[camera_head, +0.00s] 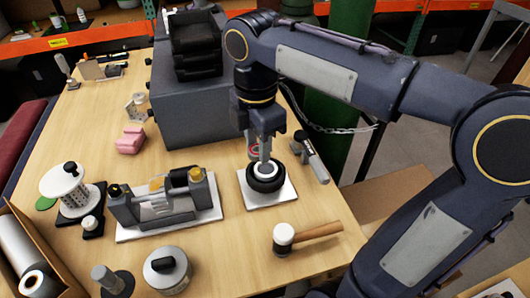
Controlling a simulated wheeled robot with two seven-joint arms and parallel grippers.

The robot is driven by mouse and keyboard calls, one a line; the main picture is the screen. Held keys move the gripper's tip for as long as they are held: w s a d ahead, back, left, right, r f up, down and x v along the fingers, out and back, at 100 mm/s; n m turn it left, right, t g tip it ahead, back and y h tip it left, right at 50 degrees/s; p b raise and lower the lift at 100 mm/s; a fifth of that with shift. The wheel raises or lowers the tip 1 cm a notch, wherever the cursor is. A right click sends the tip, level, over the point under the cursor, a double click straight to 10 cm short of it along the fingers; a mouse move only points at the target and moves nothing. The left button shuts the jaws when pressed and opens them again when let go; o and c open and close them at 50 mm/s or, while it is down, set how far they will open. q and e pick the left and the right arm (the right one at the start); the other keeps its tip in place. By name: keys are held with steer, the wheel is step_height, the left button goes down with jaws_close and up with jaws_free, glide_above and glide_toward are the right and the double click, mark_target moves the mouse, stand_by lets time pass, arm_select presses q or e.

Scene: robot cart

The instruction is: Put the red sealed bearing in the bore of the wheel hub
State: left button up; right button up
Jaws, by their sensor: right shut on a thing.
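The wheel hub (266,183) is a black, tyre-like ring lying flat on a white square plate (255,203) near the right side of the table. My right gripper (264,160) points down over the hub, with its fingertips close to the hub's centre. It is shut on the red sealed bearing (253,150), of which only a small red part shows beside the fingers. The fingers hide most of the bearing and the bore, so I cannot tell whether the bearing touches the hub. My left gripper is not in view.
A mallet (285,239) lies in front of the hub. A grey fixture (160,203) on a white plate stands to the left. A large grey box (190,110) with black trays stands behind. A metal-and-black tool (312,158) lies just right of the hub.

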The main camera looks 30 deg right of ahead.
glide_above(266, 169)
steer(key=f, duration=0.5)
steer(key=shift+s+a+f, duration=0.2)
steer(key=shift+s+a, duration=0.05)
steer(key=f, duration=0.3)
steer(key=shift+w+d+f, duration=0.1)
steer(key=shift+w+d, duration=0.1)
steer(key=shift+d, duration=0.1)
steer(key=shift+f, duration=0.35)
steer(key=shift+f, duration=0.1)
steer(key=shift+f, duration=0.55)
steer(key=o, duration=1.1)
steer(key=shift+r, duration=0.15)
